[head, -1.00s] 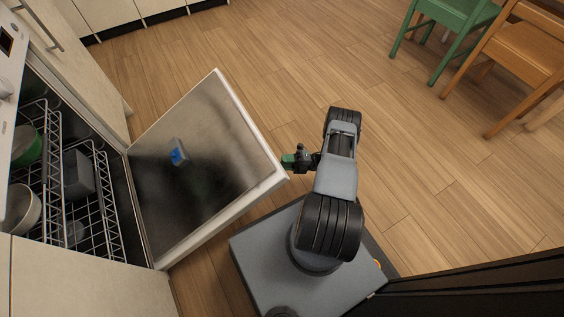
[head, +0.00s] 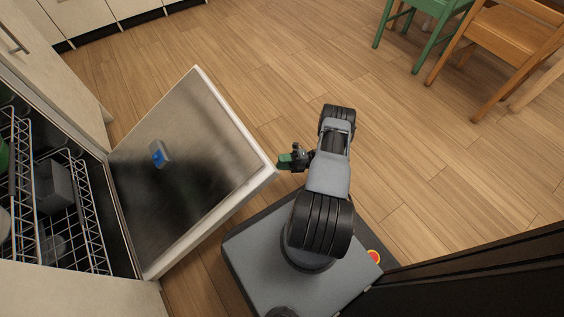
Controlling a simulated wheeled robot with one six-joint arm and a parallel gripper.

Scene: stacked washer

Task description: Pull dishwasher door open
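The dishwasher door (head: 192,175) hangs open, tilted down from its hinge side at the left, with its dark inner face showing. A blue detergent cap (head: 157,155) shows on that face. My gripper (head: 284,161) is at the door's free edge (head: 258,180), on its outer side. The door's handle is hidden on the far face. The fingers are small, dark and green-tipped; I cannot tell whether they are open or shut, or whether they touch the door.
Dishwasher racks (head: 75,215) with dishes are inside the opening at left. Cabinet fronts (head: 45,60) flank the machine. A green chair (head: 420,25) and a wooden chair (head: 505,40) stand at the upper right. A dark panel (head: 470,265) is at lower right. The middle floor is clear.

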